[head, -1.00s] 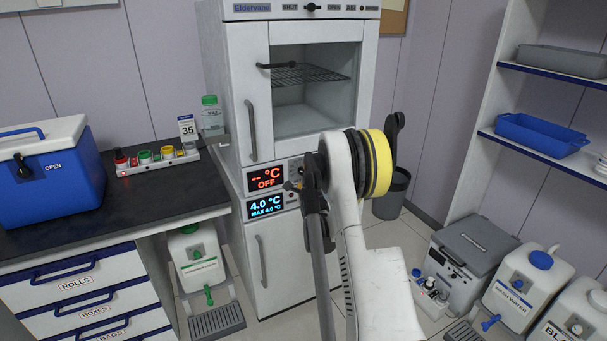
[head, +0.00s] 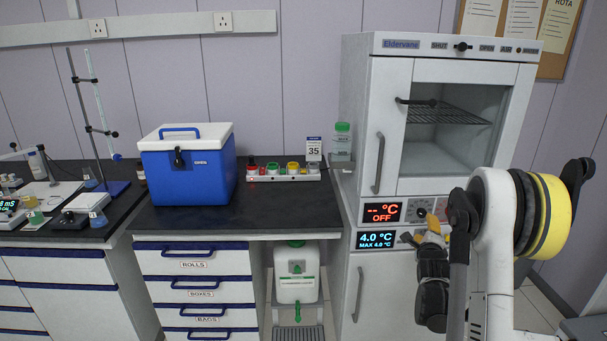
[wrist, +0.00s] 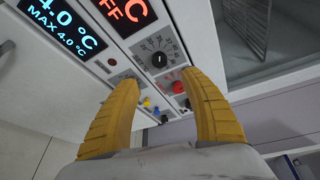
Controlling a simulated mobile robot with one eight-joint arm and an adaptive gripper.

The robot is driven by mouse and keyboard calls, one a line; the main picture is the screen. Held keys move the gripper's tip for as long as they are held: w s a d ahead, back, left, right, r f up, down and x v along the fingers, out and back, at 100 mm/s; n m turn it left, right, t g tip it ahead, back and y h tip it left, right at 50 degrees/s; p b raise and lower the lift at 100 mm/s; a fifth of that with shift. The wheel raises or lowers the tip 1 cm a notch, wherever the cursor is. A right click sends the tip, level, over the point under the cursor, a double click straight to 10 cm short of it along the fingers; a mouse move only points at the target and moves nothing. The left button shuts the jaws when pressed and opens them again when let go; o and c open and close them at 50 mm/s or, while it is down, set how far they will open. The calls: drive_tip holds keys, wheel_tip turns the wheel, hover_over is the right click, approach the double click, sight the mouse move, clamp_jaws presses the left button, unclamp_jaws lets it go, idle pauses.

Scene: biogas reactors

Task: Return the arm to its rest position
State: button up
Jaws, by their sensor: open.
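My gripper (head: 433,232) is in front of the white Eldervane cabinet's control panel, at the right of the head view, partly behind my arm. In the wrist view my gripper (wrist: 161,82) has its two yellow fingers spread apart with nothing between them. Past the fingertips, the panel shows a black dial (wrist: 159,60) and a red button (wrist: 177,87). I cannot tell how close the fingertips are to the panel. My arm rises from the lower right of the head view, folded at its yellow-banded joint.
The Eldervane cabinet (head: 358,130) has a shut glass door; its displays read "-- °C OFF" and 4.0 °C. A blue cool box (head: 188,178) and a rack of coloured caps (head: 285,177) stand on the black bench (head: 200,219). Below is a white canister (head: 296,287).

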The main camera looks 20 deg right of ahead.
drive_tip(key=s+a+r+n+g+y, duration=0.1)
drive_tip(key=s+a+r+n+y, duration=0.15)
drive_tip(key=a+r+n, duration=0.4)
drive_tip(key=s+a+r+n+g+y, duration=0.1)
drive_tip(key=s+a+n, duration=0.2)
drive_tip(key=a, duration=0.6)
drive_tip(key=s+a+r+n+y, duration=0.2)
drive_tip(key=a+r+n, duration=0.2)
drive_tip(key=a, duration=0.4)
drive_tip(key=s+a+f+n+g+y, duration=0.1)
drive_tip(key=s+a+n+g, duration=0.1)
drive_tip(key=s+a+n, duration=0.5)
drive_tip(key=s+a+f+n+g+y, duration=0.1)
drive_tip(key=s+a+n, duration=0.6)
drive_tip(key=s, duration=0.9)
drive_tip(key=a+g+y, duration=0.1)
drive_tip(key=a, duration=0.2)
drive_tip(key=shift+f, duration=0.35)
drive_tip(key=shift+n+y, duration=0.25)
